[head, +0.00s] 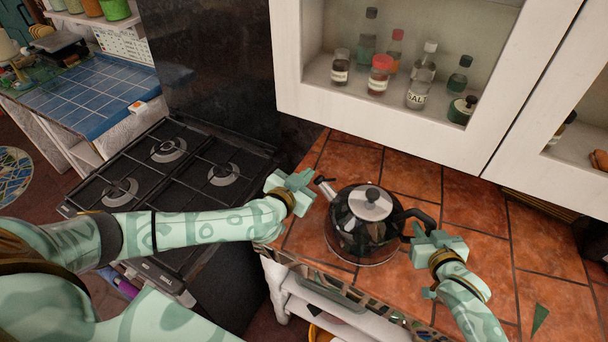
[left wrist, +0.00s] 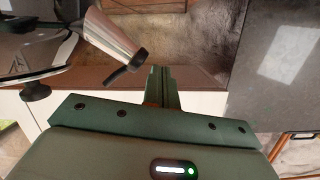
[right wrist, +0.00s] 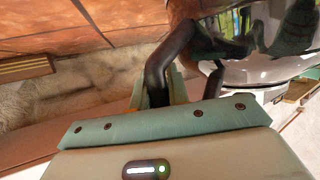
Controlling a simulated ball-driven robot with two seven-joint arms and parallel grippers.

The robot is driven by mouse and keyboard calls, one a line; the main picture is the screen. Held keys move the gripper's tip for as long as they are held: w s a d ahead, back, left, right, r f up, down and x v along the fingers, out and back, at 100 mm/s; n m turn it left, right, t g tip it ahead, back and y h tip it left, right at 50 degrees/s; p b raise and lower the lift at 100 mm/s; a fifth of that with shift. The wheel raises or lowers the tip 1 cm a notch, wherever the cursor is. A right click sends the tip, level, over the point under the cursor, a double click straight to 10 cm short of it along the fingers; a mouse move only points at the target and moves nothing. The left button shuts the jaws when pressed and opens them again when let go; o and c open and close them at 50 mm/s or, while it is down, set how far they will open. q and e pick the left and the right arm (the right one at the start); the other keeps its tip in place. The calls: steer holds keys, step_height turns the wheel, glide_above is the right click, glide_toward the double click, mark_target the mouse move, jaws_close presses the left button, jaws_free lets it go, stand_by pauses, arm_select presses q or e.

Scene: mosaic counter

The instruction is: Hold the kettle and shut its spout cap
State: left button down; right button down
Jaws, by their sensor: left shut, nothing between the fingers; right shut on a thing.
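The dark glossy kettle (head: 352,236) stands upright on the tiled counter, with a silver lid and black knob. Its spout (head: 328,191) points left toward my left gripper. In the left wrist view, the silver spout (left wrist: 112,35) has a dark tip with a thin black cap piece (left wrist: 122,75) sticking out; I cannot tell whether the mouth is covered. My left gripper (head: 308,181) is shut and empty, just left of the spout tip. My right gripper (head: 416,234) is shut on the black kettle handle (right wrist: 165,52) at the kettle's right side. The handle also shows in the head view (head: 418,213).
A black gas stove (head: 190,165) lies left of the counter. A white wall cabinet (head: 300,105) with bottles and jars hangs above and behind the kettle. The terracotta counter (head: 475,215) is mostly clear to the right. Its front edge runs close to the kettle.

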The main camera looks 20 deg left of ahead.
arm_select(q)
steer(key=s+a+r, duration=0.4)
steer(key=s+a, duration=0.2)
steer(key=s, duration=0.3)
steer(key=shift+a, duration=0.15)
steer(key=shift+f, duration=0.1)
steer(key=shift+w, duration=0.1)
arm_select(e)
steer(key=c, duration=1.3)
jaws_free()
